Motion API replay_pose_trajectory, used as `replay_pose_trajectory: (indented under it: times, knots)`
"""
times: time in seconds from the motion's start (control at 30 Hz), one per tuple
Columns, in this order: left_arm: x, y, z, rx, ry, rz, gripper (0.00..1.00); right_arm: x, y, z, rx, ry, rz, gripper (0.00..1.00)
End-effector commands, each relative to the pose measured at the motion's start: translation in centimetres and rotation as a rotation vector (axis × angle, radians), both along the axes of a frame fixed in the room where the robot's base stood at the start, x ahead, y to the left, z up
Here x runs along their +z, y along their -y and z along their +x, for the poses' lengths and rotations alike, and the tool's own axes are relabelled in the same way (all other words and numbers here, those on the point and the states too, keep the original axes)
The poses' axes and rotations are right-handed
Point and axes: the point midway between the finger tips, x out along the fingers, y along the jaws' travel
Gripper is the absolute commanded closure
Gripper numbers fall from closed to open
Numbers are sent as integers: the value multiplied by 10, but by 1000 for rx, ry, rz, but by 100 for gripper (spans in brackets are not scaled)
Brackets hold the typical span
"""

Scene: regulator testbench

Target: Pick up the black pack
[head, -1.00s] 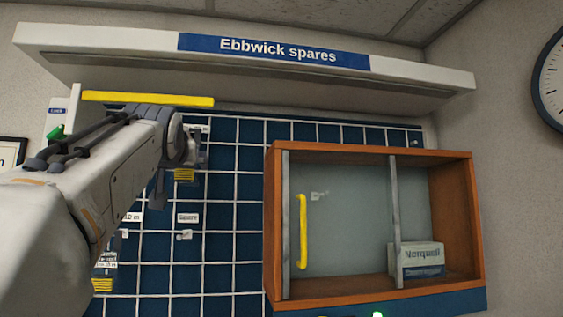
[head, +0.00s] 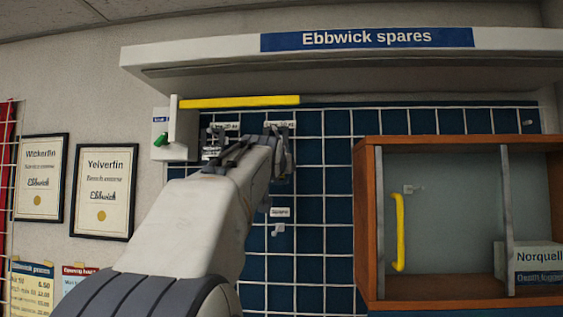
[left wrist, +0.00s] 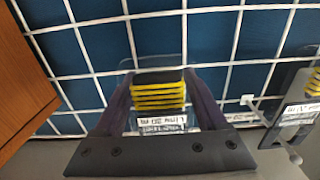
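A pack with black and yellow bands in a clear wrapper (left wrist: 158,92) hangs at the grid wall, between the fingers of my left gripper (left wrist: 160,75) in the left wrist view. A white label on it appears upside down. The fingers stand apart on either side of it; whether they touch its edges is unclear. In the head view my left gripper (head: 281,155) is at the upper part of the grid wall, and my own arm hides most of the pack. My right gripper is not in view.
Another wrapped pack (left wrist: 298,108) hangs close by at the right in the left wrist view. A wooden cabinet (head: 367,225) with a yellow handle (head: 398,232) and a Norquell box (head: 538,262) stands right of my arm. A shelf (head: 200,58) overhangs the grid wall (head: 310,240).

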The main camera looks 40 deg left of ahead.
Motion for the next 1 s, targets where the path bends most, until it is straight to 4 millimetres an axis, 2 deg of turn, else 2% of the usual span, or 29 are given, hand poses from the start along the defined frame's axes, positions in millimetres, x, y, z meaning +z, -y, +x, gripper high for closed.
replay_pose_trajectory:
  times: [0.03, 0.1, 0.13, 0.47, 0.7, 1.0]
  knots:
    - [0, 0, 0, 0, 0, 0, 54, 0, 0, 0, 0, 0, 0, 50]
    - [0, 0, 0, 0, 0, 0, 80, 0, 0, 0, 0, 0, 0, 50]
    - [1, 0, 0, 0, 2, 1, 86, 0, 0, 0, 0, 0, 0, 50]
    - [3, 0, 0, 0, 2, 1, 85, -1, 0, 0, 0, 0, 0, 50]
    - [16, 0, 0, 0, 3, 3, 85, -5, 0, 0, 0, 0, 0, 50]
    - [11, 39, -62, -2, 7, 4, 85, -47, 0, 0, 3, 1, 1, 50]
